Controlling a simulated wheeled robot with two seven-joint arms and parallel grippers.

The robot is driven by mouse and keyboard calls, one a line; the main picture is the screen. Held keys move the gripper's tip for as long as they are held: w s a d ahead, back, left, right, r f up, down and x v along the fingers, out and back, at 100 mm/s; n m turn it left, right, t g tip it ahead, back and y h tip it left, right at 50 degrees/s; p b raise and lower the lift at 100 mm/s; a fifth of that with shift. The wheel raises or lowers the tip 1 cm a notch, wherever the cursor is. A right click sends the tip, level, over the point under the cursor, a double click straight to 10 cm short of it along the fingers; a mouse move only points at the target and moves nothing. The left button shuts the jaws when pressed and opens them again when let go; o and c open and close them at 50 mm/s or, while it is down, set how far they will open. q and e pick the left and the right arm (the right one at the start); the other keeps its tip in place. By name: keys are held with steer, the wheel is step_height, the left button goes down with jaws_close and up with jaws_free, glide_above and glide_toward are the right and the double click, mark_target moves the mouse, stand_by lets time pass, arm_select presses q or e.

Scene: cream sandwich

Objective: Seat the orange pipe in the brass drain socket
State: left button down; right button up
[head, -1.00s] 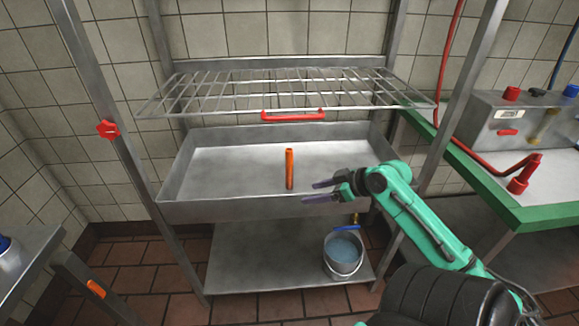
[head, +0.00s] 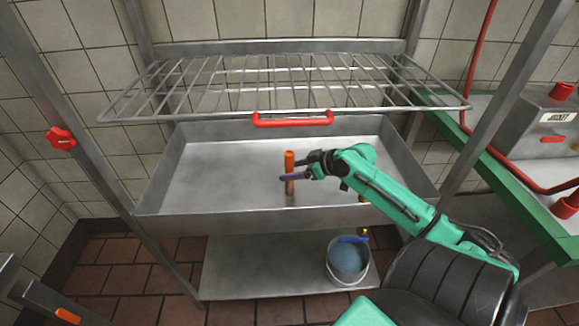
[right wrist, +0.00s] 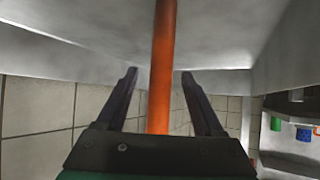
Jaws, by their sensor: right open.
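The orange pipe (head: 289,158) stands upright on the floor of the grey metal basin, near its middle. My right gripper (head: 291,169) reaches in from the right at the pipe, with its jaws open. One dark finger crosses in front of the pipe. In the right wrist view the pipe (right wrist: 163,60) runs between the two spread fingers (right wrist: 159,74), with a gap on each side. A small brass piece (head: 362,199) shows at the basin's right front, mostly hidden by my arm; I cannot tell if it is the drain socket. My left gripper is not in view.
A wire rack (head: 280,85) with a red handle (head: 292,119) hangs above the basin (head: 230,222). Steel posts stand at both sides. A bucket (head: 347,262) stands on the lower shelf. A green-edged counter (head: 500,165) with a red hose lies at right. The basin's left half is clear.

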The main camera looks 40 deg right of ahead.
steer(key=x, duration=0.4)
steer(key=shift+w+a+f+b, duration=0.1)
steer(key=shift+w+f+b, duration=0.1)
steer(key=shift+w+b, duration=0.15)
steer(key=shift+s, duration=0.15)
jaws_close()
steer(key=shift+r, duration=0.1)
